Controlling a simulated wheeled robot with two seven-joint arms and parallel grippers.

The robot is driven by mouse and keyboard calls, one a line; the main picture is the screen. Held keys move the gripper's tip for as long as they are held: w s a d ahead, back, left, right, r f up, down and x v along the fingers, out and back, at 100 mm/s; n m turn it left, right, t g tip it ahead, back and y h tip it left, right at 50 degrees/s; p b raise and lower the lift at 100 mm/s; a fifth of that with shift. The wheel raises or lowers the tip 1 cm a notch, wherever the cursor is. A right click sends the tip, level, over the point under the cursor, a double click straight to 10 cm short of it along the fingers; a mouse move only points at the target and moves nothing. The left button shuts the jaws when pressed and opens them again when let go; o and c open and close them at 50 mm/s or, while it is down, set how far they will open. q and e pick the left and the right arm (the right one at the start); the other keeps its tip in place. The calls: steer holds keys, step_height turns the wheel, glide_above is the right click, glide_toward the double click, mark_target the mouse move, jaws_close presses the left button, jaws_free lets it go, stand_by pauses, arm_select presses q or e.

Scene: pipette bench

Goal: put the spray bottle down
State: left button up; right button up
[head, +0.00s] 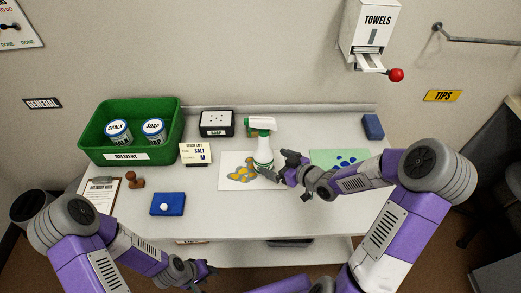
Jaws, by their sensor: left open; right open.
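The spray bottle (264,155), white with a green label and a green and white trigger head, stands upright on the bench. Its base is at the right part of a white sheet with yellow-brown blotches (236,176). My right gripper (284,164) is open just to the right of the bottle, close to its lower body; whether it touches is hard to tell. My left gripper (204,270) is open and empty, low in front of the bench's front edge.
A green delivery bin (129,158) with two tubs stands at the back left. A blue pad (167,204), a stamp (134,180) and a clipboard (103,192) lie on the left. A green sheet (338,158) lies right of my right gripper. The front middle is clear.

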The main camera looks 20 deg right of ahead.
mark_target(263, 158)
steer(key=shift+w+a+f, duration=0.3)
steer(key=shift+w+a, duration=0.05)
steer(key=b+x, duration=0.2)
steer(key=x, duration=0.2)
steer(key=shift+w+a, duration=0.15)
steer(key=shift+a, duration=0.15)
steer(key=shift+w+a, duration=0.1)
steer(key=shift+w, duration=0.15)
steer(key=shift+c, duration=0.5)
